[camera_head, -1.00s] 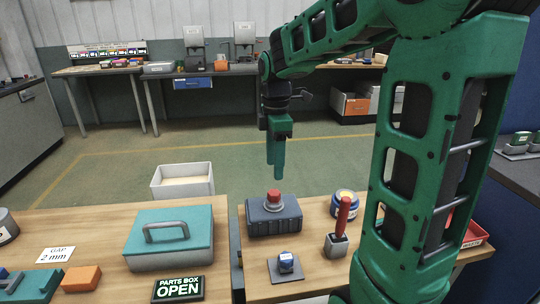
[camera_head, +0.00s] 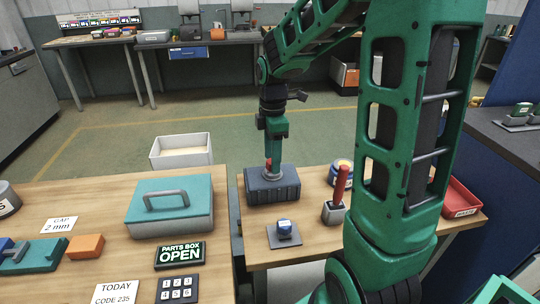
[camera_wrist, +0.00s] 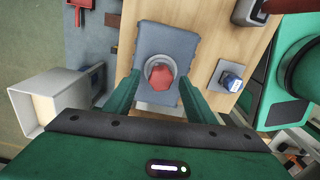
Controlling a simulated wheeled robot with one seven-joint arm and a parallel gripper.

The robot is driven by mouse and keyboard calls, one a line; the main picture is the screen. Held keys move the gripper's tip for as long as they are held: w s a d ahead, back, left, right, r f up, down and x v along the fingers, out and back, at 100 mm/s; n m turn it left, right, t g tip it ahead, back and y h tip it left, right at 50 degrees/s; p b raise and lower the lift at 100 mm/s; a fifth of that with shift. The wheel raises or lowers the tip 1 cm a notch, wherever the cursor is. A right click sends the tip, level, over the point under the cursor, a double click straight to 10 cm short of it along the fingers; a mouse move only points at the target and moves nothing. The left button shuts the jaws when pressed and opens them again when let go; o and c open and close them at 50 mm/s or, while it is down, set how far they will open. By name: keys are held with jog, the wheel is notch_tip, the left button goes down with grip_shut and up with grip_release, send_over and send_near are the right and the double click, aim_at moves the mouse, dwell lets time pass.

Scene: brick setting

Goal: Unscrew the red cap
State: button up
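The red cap (camera_wrist: 161,76) sits in a round grey collar on top of a dark blue-grey block (camera_head: 271,187), which stands on the right wooden table. In the head view the cap (camera_head: 267,163) is mostly hidden behind my gripper. My gripper (camera_head: 271,162) points straight down over the block. In the wrist view its two green fingers (camera_wrist: 160,82) lie on either side of the cap, with a gap showing between each finger and the cap. The gripper is open and holds nothing.
The teal-lidded parts box (camera_head: 168,222) is on the left table, across a narrow gap. A white bin (camera_head: 181,157) stands behind.

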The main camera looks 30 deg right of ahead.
jog(key=c, duration=1.1)
jog(key=n, duration=0.7)
jog(key=n, duration=0.6)
jog(key=shift+n, duration=0.4)
jog(key=o, duration=1.7)
jog(key=shift+c, duration=0.2)
